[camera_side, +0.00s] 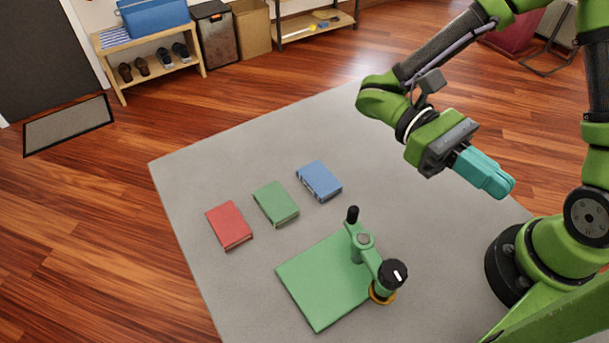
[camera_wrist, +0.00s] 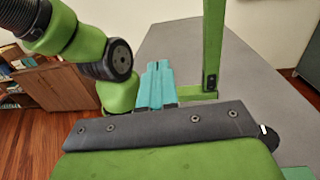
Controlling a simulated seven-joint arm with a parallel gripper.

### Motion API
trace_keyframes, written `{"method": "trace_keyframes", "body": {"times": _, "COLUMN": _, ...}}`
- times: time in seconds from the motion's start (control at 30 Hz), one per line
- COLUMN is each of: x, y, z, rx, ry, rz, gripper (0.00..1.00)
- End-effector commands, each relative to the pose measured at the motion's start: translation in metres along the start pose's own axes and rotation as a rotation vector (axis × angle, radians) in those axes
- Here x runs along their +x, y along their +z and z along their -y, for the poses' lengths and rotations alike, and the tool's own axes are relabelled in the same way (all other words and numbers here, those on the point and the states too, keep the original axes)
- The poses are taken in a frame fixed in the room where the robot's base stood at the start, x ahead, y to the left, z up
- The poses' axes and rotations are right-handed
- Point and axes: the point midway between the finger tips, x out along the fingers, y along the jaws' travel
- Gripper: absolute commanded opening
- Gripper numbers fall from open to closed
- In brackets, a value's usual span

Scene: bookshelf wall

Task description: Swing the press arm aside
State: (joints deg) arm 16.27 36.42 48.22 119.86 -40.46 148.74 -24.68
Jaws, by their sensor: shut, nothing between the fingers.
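The press stands near the front of the grey table, with a flat green base plate (camera_side: 322,282). Its green press arm (camera_side: 370,258) extends from a pivot on the post toward the lower right, over the plate's right edge. A black upright handle (camera_side: 352,215) is at one end, and a black round knob (camera_side: 391,274) with a white mark is at the other, above a yellow-brown ring. My gripper (camera_side: 506,188) has teal fingers, closed together and empty, up and right of the press and apart from it. The fingers also show in the wrist view (camera_wrist: 157,68).
Red (camera_side: 229,225), green (camera_side: 275,203) and blue (camera_side: 319,181) books lie in a row left of and behind the press. The grey table (camera_side: 240,160) is otherwise clear. A shoe rack (camera_side: 150,65) stands on the floor far behind.

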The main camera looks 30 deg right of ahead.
Motion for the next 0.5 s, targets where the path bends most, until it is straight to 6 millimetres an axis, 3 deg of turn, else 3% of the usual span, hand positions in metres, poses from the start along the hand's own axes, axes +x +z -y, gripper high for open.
{"method": "trace_keyframes", "body": {"times": 0.13, "x": 0.0, "y": 0.018, "z": 0.0, "rx": -0.001, "ry": -0.002, "rz": -0.003, "gripper": 0.0}}
{"method": "trace_keyframes", "body": {"times": 0.5, "x": -0.018, "y": -0.002, "z": 0.025, "rx": -0.096, "ry": 0.166, "rz": -0.198, "gripper": 0.0}}
